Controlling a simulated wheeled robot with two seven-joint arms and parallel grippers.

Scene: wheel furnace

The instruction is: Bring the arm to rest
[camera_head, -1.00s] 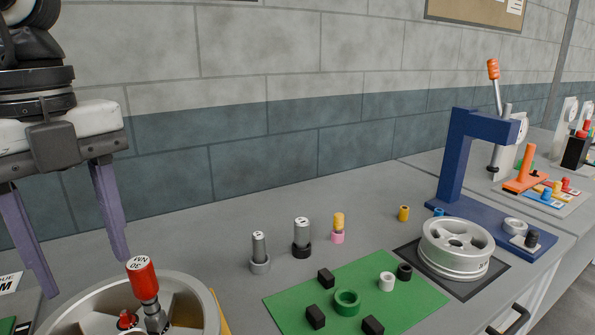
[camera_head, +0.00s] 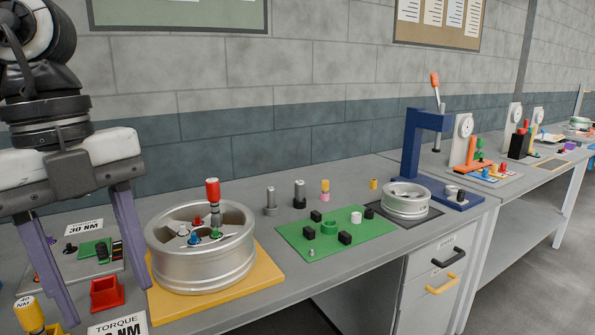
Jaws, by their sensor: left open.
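My left gripper (camera_head: 100,312) hangs at the left of the head view, its two purple fingers pointing down and spread apart. Nothing is between the fingers. It is above the left end of the grey bench (camera_head: 335,262), left of a large silver wheel (camera_head: 203,268). A red-topped tool (camera_head: 212,192) stands upright in the wheel. My right gripper is not in view.
The wheel sits on a yellow plate (camera_head: 262,275). A red bin (camera_head: 106,294) is beside it. A green mat (camera_head: 295,236) holds several small parts. A smaller wheel (camera_head: 405,202) and a blue press (camera_head: 411,150) stand farther right. Drawers (camera_head: 428,265) are below the bench.

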